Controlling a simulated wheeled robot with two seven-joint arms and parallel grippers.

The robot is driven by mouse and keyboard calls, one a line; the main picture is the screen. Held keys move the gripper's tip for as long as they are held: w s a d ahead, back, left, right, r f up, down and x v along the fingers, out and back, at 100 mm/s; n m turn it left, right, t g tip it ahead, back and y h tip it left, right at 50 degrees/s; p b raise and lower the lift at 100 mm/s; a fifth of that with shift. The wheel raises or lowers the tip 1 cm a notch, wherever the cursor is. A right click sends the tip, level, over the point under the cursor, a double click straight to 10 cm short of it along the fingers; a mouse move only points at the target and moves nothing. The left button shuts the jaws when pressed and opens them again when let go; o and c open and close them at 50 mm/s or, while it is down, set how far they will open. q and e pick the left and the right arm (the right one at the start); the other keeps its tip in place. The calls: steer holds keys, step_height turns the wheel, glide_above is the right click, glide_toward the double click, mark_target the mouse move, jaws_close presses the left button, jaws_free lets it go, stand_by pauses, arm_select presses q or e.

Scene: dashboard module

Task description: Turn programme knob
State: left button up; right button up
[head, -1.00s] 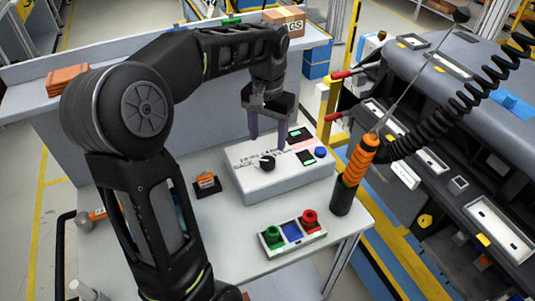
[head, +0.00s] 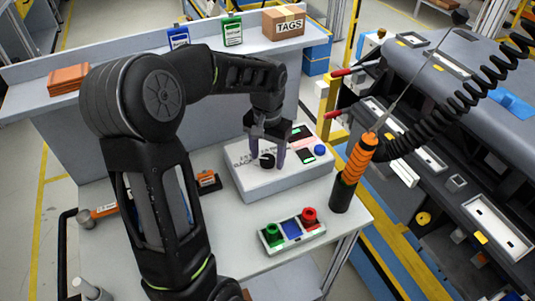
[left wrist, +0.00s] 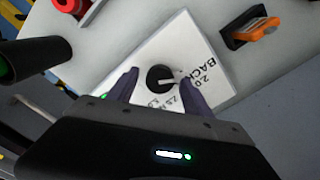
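The programme knob (head: 267,160) is a round black dial with a light pointer mark on top of a white box (head: 262,188). Printed numbers and lettering surround it. In the left wrist view the knob (left wrist: 160,78) sits between and a little beyond the two fingertips. My left gripper (head: 266,159) is open, pointing down over the box, with one finger on each side of the knob in the head view. It also shows in the left wrist view (left wrist: 158,88), fingers apart and nothing between them gripped. Whether a finger touches the knob I cannot tell. My right gripper is not in view.
The box also carries small dark displays and a blue button (head: 320,150). A tray (head: 292,232) with green and red pieces lies in front. An orange-handled tool (head: 354,172) stands at right on a coiled cable. A small orange item (head: 207,180) lies left of the box.

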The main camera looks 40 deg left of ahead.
arm_select(q)
jaws_close()
stand_by(0.4)
steer(key=shift+m, duration=0.4)
steer(key=m, duration=0.3)
steer(key=shift+m, duration=2)
steer(key=shift+o, duration=0.2)
jaws_free()
